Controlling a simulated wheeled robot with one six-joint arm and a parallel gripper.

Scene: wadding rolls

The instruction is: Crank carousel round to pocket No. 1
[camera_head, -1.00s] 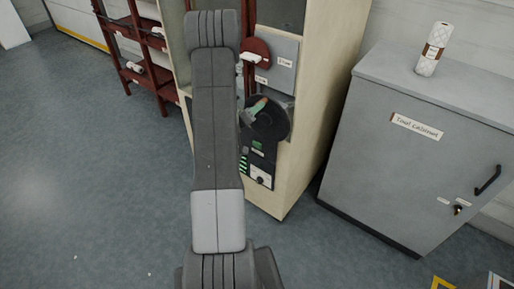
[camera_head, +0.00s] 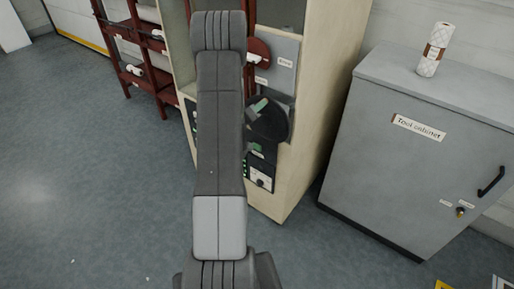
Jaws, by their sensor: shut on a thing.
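A dark round crank disc (camera_head: 274,122) sits on the front of the tall cream cabinet (camera_head: 318,105), right of my arm. My gripper (camera_head: 256,108) is partly hidden behind my own arm and reaches the disc's upper left part. It is shut on the crank handle there; the handle is small and mostly covered. A green piece shows at the grip. The carousel pockets and their numbers cannot be made out.
Above the disc is a grey panel (camera_head: 283,66) with small labels and a dark red round part (camera_head: 259,50). A grey tool cabinet (camera_head: 400,165) stands to the right with a patterned roll (camera_head: 434,50) on top. A red rack (camera_head: 135,60) stands left. Floor is clear in front.

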